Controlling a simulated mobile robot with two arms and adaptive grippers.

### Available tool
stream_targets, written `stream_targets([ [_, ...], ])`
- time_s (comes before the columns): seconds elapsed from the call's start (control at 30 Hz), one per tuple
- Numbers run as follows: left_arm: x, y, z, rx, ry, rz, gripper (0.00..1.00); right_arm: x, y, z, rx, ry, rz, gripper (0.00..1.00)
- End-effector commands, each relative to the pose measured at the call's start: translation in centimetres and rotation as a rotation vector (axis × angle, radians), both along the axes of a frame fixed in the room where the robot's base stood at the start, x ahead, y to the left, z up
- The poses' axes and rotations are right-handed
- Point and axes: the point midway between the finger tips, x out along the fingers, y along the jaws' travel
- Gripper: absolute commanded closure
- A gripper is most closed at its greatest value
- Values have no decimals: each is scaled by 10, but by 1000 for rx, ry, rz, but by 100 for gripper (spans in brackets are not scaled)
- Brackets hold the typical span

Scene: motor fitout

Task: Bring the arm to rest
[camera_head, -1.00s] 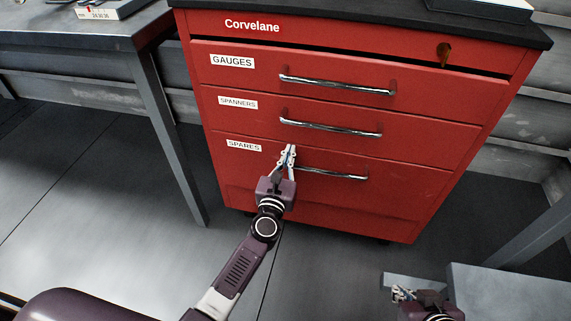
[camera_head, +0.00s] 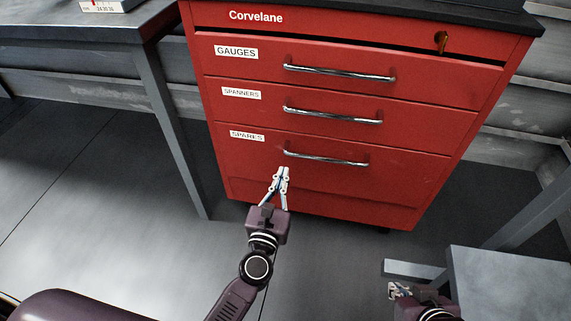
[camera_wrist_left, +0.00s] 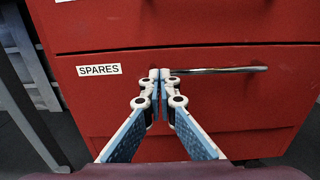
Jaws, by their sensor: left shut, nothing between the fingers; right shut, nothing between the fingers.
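My left gripper (camera_head: 281,171) is shut and empty, in front of the lower part of the red drawer cabinet (camera_head: 330,190). In the head view its tips show just below the left end of the SPARES drawer's chrome handle (camera_head: 326,159), apart from it. In the left wrist view the shut fingertips (camera_wrist_left: 160,73) overlap the left end of that handle (camera_wrist_left: 220,70), beside the SPARES label (camera_wrist_left: 99,69). My right gripper (camera_head: 397,290) is at the bottom right of the head view, shut and empty, away from the cabinet.
The GAUGES (camera_head: 236,52) and SPANNERS (camera_head: 241,93) drawers are above SPARES; all three look closed. A key (camera_head: 441,40) sits in the cabinet's top right. A grey table (camera_head: 70,30) stands left, another grey surface (camera_head: 510,280) right. The floor (camera_head: 120,220) between is clear.

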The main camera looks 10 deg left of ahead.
Motion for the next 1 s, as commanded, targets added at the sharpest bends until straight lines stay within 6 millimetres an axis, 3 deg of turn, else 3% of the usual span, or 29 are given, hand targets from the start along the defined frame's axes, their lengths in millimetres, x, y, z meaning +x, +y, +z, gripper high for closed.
stream_targets([
  [0.3, -10, -2, 2, 17, -4, -9, 100, 1, 0, 1, 1, -5, 0, 100],
  [0.43, -17, -18, 16, 211, -31, -97, 100, 1, 0, 1, 2, -5, 1, 100],
  [0.57, -39, -52, 31, 671, -98, -287, 100, 1, 0, 1, 1, -5, 0, 100],
  [0.7, -78, -76, 22, 1303, -182, -516, 100, 1, 0, 0, 1, -5, 0, 100],
  [0.83, -116, -68, -4, 1848, -236, -729, 100, 1, 0, 0, 1, -5, 0, 100],
  [1.0, -153, -33, -31, 2314, -261, -968, 100, 1, 0, 0, 1, -5, 0, 100],
])
